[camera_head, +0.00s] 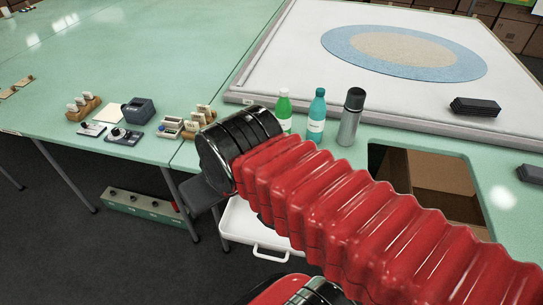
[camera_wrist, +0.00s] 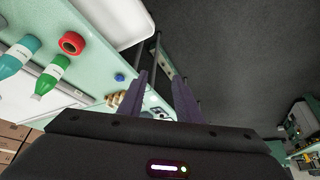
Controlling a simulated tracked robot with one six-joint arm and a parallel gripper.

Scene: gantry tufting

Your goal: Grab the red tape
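The red tape (camera_wrist: 71,44) is a thick red ring with a dark centre. It lies on the pale green table at the upper left of the wrist view, near the table's edge. In the head view I cannot see it; my red arm covers part of the table there. My gripper (camera_wrist: 160,78) shows in the wrist view as two dark purple fingers held apart, with nothing between them. The fingers point past the table edge, to the right of the tape and apart from it.
Green (camera_head: 284,110) and teal (camera_head: 316,115) bottles and a grey flask (camera_head: 350,117) stand behind my arm. A table cutout (camera_head: 395,165) is at right. A white tray (camera_head: 238,225) sits below the table edge. A small blue item (camera_wrist: 119,77) lies near the fingers.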

